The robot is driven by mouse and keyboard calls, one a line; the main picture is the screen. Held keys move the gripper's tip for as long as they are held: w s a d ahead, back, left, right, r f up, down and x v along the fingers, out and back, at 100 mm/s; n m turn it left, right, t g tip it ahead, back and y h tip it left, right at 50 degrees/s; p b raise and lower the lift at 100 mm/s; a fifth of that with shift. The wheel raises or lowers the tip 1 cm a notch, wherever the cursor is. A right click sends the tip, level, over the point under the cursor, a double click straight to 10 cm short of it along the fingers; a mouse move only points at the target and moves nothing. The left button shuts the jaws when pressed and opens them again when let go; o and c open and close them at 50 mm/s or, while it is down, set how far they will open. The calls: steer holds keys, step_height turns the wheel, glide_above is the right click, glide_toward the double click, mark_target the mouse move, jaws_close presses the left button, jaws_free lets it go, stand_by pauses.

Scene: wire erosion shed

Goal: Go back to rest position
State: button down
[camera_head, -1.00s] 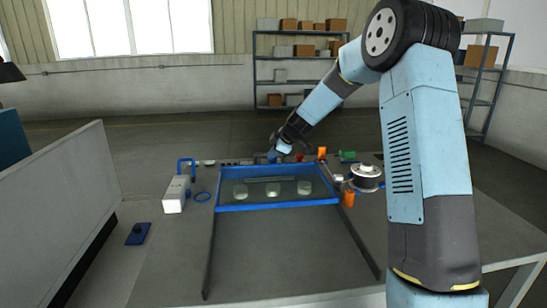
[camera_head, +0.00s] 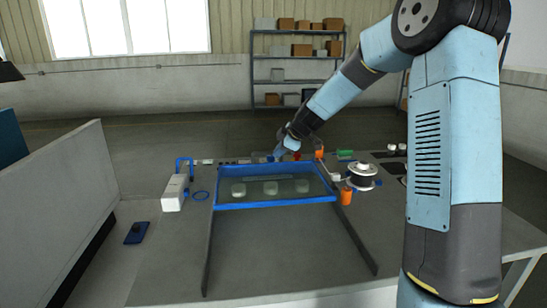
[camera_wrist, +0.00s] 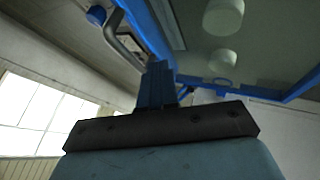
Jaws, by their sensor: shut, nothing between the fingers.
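My gripper (camera_wrist: 155,85) shows in the wrist view with its dark blue fingers together and nothing between them. In the head view my gripper (camera_head: 278,153) is small and partly hidden by my wrist, at the back edge of the blue-framed tank (camera_head: 275,203). Whether it touches the rim cannot be told. The tank's blue frame (camera_wrist: 160,45) also shows near my fingers in the wrist view.
A white box (camera_head: 174,193) with a blue hook stands left of the tank. A spool (camera_head: 362,172) and an orange piece (camera_head: 346,196) stand to its right. A blue pad (camera_head: 136,232) lies at far left. The table front (camera_head: 285,260) is clear between two dark rails. Shelves (camera_head: 285,70) stand behind.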

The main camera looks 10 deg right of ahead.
steer(key=s+d+r+m+h, duration=0.2)
steer(key=s+d+r+m, duration=0.3)
steer(key=s, duration=0.8)
steer(key=s+r+m+h, duration=0.25)
steer(key=s+r, duration=0.45)
steer(key=s, duration=0.6)
steer(key=s+d+m, duration=0.3)
steer(key=s+m, duration=0.1)
steer(key=s, duration=0.5)
steer(key=s+d+m, duration=0.3)
steer(key=s+m, duration=0.2)
steer(key=s, duration=0.5)
steer(key=shift+d+f+h, duration=0.3)
steer(key=shift+f+h, duration=0.05)
steer(key=shift+f, duration=0.05)
steer(key=shift+s, duration=0.15)
